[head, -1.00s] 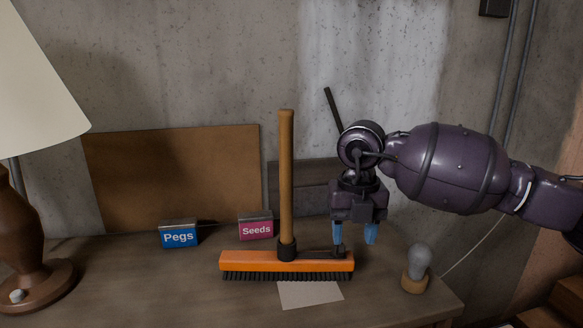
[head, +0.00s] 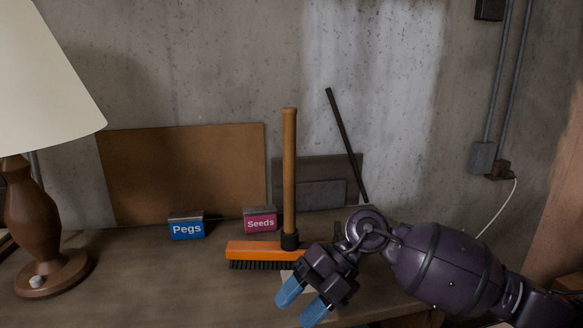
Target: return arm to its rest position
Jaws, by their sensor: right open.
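My right arm comes in from the lower right, and its gripper (head: 302,303) points down and to the left at the table's front. Its two blue fingertips are apart with nothing between them. The gripper covers the right end of an orange brush (head: 262,250), which stands on its black bristles with a wooden handle (head: 289,170) upright. My left gripper is not in view.
A blue Pegs box (head: 186,227) and a pink Seeds box (head: 259,220) stand behind the brush. A lamp (head: 40,235) stands at left. A brown board (head: 185,170) leans on the wall. The table's left front is clear.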

